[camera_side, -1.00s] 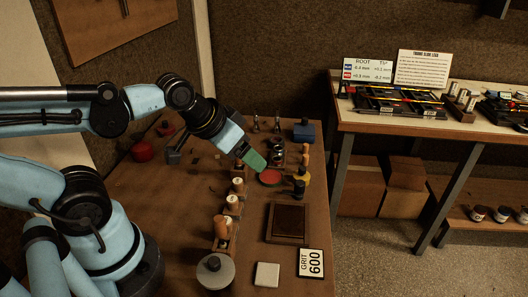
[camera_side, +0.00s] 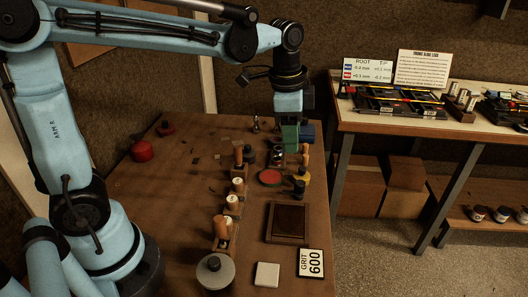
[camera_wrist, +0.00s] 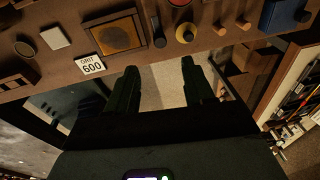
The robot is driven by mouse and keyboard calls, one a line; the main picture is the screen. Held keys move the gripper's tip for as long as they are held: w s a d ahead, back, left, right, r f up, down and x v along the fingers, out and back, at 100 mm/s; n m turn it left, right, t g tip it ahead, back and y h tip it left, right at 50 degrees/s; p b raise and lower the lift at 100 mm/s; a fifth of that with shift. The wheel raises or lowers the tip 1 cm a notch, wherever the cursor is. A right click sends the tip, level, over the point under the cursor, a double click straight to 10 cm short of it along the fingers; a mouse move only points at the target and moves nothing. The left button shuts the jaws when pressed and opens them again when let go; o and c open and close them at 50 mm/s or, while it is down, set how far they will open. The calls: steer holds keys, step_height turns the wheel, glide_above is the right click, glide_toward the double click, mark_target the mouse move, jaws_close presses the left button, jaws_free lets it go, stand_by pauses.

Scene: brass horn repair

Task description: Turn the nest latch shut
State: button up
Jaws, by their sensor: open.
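My gripper (camera_side: 290,150) points straight down over the back part of the brown workbench, just left of the blue block (camera_side: 307,132). In the wrist view its two dark fingers (camera_wrist: 159,68) are spread apart with nothing between them. I cannot make out the nest latch in either view. Small dark round parts (camera_side: 276,153) and a wooden handle (camera_side: 305,155) stand close around the fingertips in the side view. Whether the fingers touch any of them I cannot tell. The gripper hides part of the bench's back.
A red disc (camera_side: 270,177), a yellow-based piece (camera_side: 302,177) and a framed brown pad (camera_side: 288,222) lie in front of the gripper. Wooden-handled tools stand in a rack (camera_side: 222,240) to the left. A GRIT 600 card (camera_side: 311,263) lies at the front. The bench's left side is mostly clear.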

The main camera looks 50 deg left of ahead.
mark_target(300, 182)
steer(key=w+f+m, duration=0.1)
steer(key=f, duration=0.3)
steer(key=w+f+g, duration=0.1)
steer(key=f, duration=0.4)
steer(key=d+f+m, duration=0.1)
steer(key=f, duration=0.3)
steer(key=shift+w+d+f+m+g, duration=0.1)
steer(key=shift+w+f+m+g, duration=0.2)
steer(key=shift+w, duration=0.1)
steer(key=shift+r, duration=0.1)
jaws_close()
